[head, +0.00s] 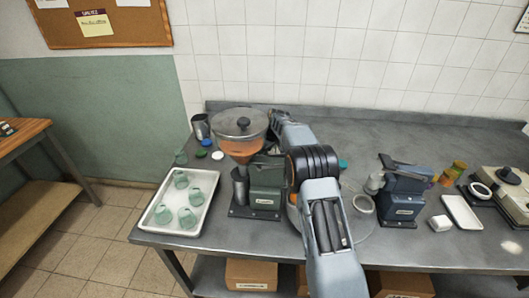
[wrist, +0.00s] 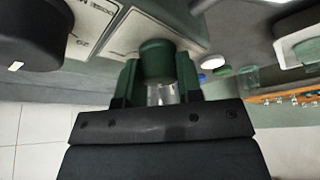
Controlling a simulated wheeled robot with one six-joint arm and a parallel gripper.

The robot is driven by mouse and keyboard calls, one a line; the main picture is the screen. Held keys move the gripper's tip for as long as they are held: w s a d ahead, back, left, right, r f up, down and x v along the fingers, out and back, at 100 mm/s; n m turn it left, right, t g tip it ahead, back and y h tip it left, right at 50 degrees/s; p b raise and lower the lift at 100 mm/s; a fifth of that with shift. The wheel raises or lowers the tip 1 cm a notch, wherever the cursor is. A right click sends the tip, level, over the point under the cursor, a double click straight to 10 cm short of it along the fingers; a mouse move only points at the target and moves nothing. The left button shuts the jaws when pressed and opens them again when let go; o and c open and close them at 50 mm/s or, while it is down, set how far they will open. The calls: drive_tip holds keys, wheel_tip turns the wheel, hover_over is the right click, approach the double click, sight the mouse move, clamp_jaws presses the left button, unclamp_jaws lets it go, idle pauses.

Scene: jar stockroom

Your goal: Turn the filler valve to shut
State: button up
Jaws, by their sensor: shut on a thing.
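The filler (head: 265,190) stands on the steel bench, with a dark green body and a lidded hopper (head: 238,125) of orange contents. A metal cup (head: 240,187) stands under its spout. In the wrist view, my gripper (wrist: 158,84) is shut on a green rounded knob, which I take for the filler valve (wrist: 157,58). A finger lies on each side of it. A pale plate with markings (wrist: 110,30) lies behind the knob. In the head view my arm covers the area right of the hopper, and the fingers and valve cannot be made out.
A white tray (head: 149,216) of several glass jars stands left of the filler. Coloured lids (head: 202,153) and a metal pitcher (head: 200,127) are behind it. A dark blue machine (head: 402,192) and a small white tray (head: 461,213) stand to the right.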

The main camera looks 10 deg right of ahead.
drive_tip(key=shift+n, duration=0.4)
drive_tip(key=o, duration=0.9)
drive_tip(key=shift+r, duration=0.1)
drive_tip(key=v, duration=0.4)
drive_tip(key=b+v, duration=0.1)
drive_tip(key=v, duration=0.8)
drive_tip(key=shift+s+d+r+b, duration=0.1)
drive_tip(key=shift+d+r+b, duration=0.1)
drive_tip(key=shift+d+b, duration=0.15)
